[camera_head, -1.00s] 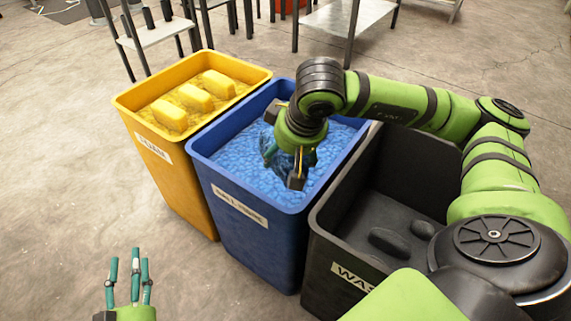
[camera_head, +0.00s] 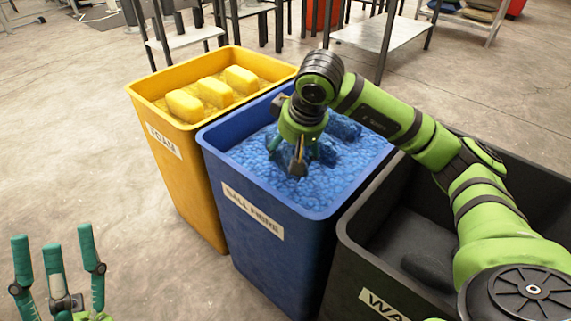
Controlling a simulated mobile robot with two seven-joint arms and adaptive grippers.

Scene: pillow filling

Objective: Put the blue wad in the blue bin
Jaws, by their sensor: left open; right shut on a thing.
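The blue bin (camera_head: 275,262) stands in the middle, nearly full of pale blue ball fibre. My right gripper (camera_head: 298,158) points down inside its rim, low over the fibre. It is shut on a blue wad, which is mostly hidden by the fingers and blends with the fill. Another darker blue wad (camera_head: 345,127) lies on the fibre just right of and behind the gripper. My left gripper (camera_head: 58,268) is open and empty, fingers up, at the lower left, away from the bins.
A yellow foam bin (camera_head: 185,175) with several yellow blocks stands left of the blue bin. A black waste bin (camera_head: 357,262) with dark lumps stands to the right, under my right arm. Metal tables (camera_head: 380,33) stand behind. The floor at left is clear.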

